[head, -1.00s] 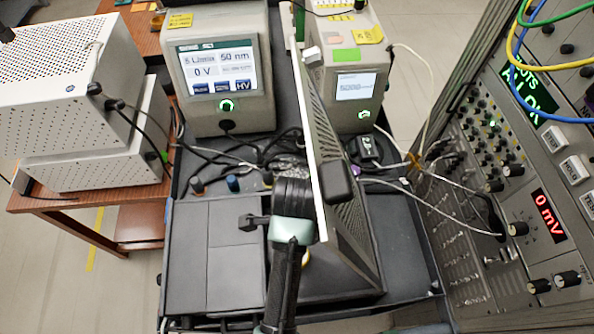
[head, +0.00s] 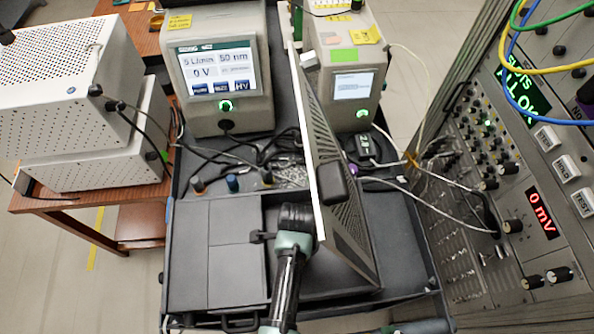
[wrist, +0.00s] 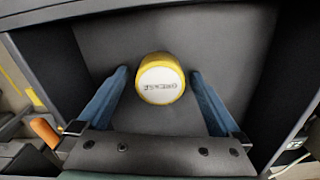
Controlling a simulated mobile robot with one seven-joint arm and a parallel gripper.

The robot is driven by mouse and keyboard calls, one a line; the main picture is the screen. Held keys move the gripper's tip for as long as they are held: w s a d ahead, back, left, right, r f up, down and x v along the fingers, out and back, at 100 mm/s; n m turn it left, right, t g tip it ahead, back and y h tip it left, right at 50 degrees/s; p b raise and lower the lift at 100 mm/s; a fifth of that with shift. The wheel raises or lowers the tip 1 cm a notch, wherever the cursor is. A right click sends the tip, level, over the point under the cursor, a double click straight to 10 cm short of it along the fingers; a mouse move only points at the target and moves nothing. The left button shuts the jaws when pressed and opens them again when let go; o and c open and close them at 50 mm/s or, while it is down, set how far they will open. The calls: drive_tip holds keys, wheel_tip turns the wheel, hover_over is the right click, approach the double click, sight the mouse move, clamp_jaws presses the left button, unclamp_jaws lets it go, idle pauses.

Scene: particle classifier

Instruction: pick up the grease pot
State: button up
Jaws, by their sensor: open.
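The grease pot (wrist: 160,80) shows in the wrist view as a small yellow pot with a white lid lettered "GREASE". It stands on a dark surface inside a recess. My gripper (wrist: 158,80) is open, with one blue finger on each side of the pot and a gap between each finger and the pot. The fingers do not appear to touch it. In the head view the pot and fingertips are hidden behind my arm and an upright panel.
The upright perforated panel (head: 340,190) stands close to the right of my arm. Dark trays (head: 212,270) lie to the left. Cables, two instrument boxes (head: 218,70) and small coloured knobs stand behind. A rack (head: 500,190) with hanging cables is at the right.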

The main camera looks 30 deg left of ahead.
drive_tip(key=shift+c, duration=0.2)
drive_tip(key=c, duration=1.4)
drive_tip(key=shift+r, duration=0.1)
drive_tip(key=shift+c, duration=0.2)
